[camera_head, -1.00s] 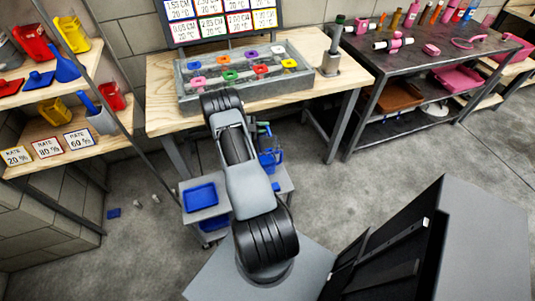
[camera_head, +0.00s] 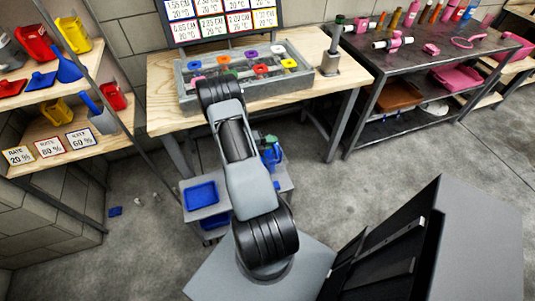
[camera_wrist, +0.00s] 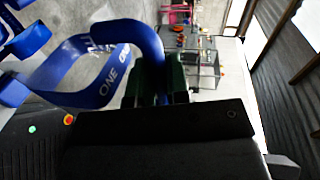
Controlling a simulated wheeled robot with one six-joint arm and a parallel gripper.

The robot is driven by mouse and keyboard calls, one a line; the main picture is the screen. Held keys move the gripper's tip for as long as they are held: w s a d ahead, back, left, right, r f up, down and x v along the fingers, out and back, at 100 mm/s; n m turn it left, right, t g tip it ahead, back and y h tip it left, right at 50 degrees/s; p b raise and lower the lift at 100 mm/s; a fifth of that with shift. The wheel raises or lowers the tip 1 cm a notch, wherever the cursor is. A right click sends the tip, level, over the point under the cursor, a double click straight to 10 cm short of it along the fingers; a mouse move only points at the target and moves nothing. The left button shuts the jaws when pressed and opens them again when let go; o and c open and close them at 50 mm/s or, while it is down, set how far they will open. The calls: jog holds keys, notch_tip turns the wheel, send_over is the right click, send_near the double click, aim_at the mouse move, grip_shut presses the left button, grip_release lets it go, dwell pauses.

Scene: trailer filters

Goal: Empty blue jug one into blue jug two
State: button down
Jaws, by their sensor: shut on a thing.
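A blue jug marked "ONE" (camera_wrist: 92,90) fills the upper left of the wrist view. My gripper (camera_wrist: 158,78), with dark green fingers, is shut on its blue handle. The jug looks tilted in that view, but its contents are hidden. In the head view, part of a blue jug (camera_head: 272,153) shows just right of my arm, above the small grey trolley. More blue parts (camera_wrist: 27,42) show at the left edge of the wrist view; I cannot tell whether they belong to this jug or to blue jug two.
A blue tray (camera_head: 201,194) lies on the grey trolley. Behind it, a wooden bench (camera_head: 165,118) bears a grey box (camera_head: 187,101) with several coloured rings. Shelves with jugs and signs stand left, a dark table (camera_head: 455,60) right.

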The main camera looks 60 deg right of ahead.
aim_at(273, 160)
jog(key=s+a+f+m+b, duration=0.2)
jog(key=s+b, duration=0.1)
jog(key=s+a+f+m+t+b, duration=0.1)
jog(key=s+b, duration=0.1)
jog(key=shift+a+f+m+h, duration=0.25)
jog(key=shift+a+m+h, duration=0.05)
jog(key=shift+a+m, duration=0.1)
jog(key=s+a+f+m+h+b, duration=0.1)
jog(key=s+a+f+m+b, duration=0.1)
jog(key=s+f+m+b, duration=0.3)
jog(key=a+f+m+t+h+b, duration=0.1)
jog(key=a+f+m+b, duration=0.2)
jog(key=b, duration=0.4)
jog(key=s+a+f+m+h+b, duration=0.1)
jog(key=s+f+m+b, duration=0.25)
jog(key=f+b, duration=0.2)
jog(key=shift+m, duration=0.55)
jog(key=r+p, duration=0.4)
jog(key=r, duration=0.1)
jog(key=shift+w+d, duration=0.2)
jog(key=shift+w, duration=0.05)
